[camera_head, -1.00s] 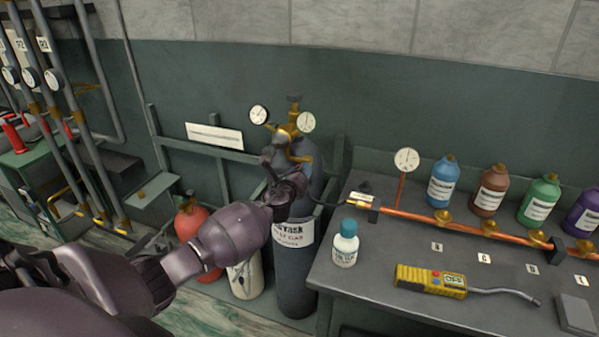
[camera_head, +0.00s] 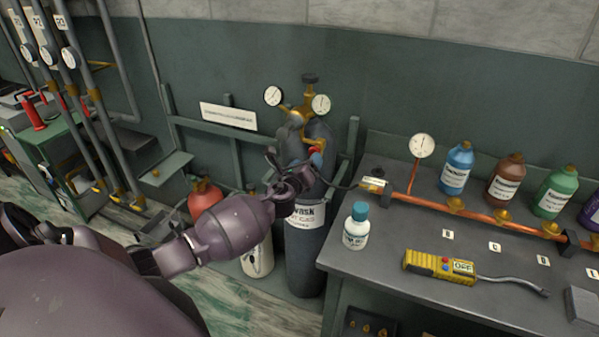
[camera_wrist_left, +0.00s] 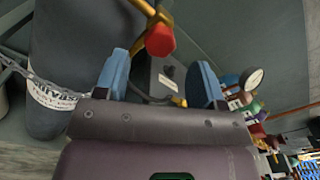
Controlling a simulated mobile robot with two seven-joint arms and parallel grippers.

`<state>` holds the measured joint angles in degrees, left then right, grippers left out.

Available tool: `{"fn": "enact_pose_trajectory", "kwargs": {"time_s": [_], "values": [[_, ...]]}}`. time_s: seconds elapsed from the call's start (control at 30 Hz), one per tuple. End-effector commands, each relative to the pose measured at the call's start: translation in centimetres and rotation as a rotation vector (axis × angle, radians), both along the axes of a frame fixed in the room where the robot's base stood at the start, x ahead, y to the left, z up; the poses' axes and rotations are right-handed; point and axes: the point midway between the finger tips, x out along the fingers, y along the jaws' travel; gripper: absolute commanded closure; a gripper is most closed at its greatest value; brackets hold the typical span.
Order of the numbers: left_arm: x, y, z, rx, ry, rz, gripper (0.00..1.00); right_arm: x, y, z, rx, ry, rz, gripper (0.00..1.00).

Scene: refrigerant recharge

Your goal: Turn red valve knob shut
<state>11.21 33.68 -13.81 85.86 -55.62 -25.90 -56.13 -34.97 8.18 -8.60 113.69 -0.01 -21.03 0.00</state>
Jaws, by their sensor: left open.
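The red valve knob (camera_wrist_left: 160,40) shows in the left wrist view, on the end of a brass stem beside the grey gas cylinder (camera_wrist_left: 75,70). In the head view the arm and gripper largely hide the knob. The cylinder (camera_head: 305,250) stands upright with brass fittings and two gauges on top. My left gripper (camera_wrist_left: 162,72) is open, its blue fingers apart, with the knob just beyond and roughly between the fingertips. I see no grip on it. In the head view the left gripper (camera_head: 307,168) is at the cylinder's upper front. My right gripper is out of view.
A workbench (camera_head: 400,245) to the right holds a white bottle with a teal cap (camera_head: 356,228), a yellow detector (camera_head: 440,267) and a copper pipe (camera_head: 480,212). A red cylinder (camera_head: 205,197) stands left, behind my arm. A chain (camera_wrist_left: 35,78) crosses the cylinder.

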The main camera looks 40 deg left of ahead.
Motion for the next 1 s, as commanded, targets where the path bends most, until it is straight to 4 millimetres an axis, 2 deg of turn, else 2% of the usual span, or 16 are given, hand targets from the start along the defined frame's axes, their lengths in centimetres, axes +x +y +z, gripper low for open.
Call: {"fn": "enact_pose_trajectory", "kwargs": {"time_s": [0.2,0.4,1.0], "values": [[-3.5,-0.8,0.0,0.000,0.002,-0.001,0.37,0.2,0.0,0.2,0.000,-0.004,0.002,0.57],[-5.2,-1.2,0.0,0.000,0.000,0.000,0.37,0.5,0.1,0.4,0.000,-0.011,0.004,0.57],[-5.6,-1.3,0.0,0.000,0.000,0.000,0.37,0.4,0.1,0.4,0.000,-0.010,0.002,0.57]]}}
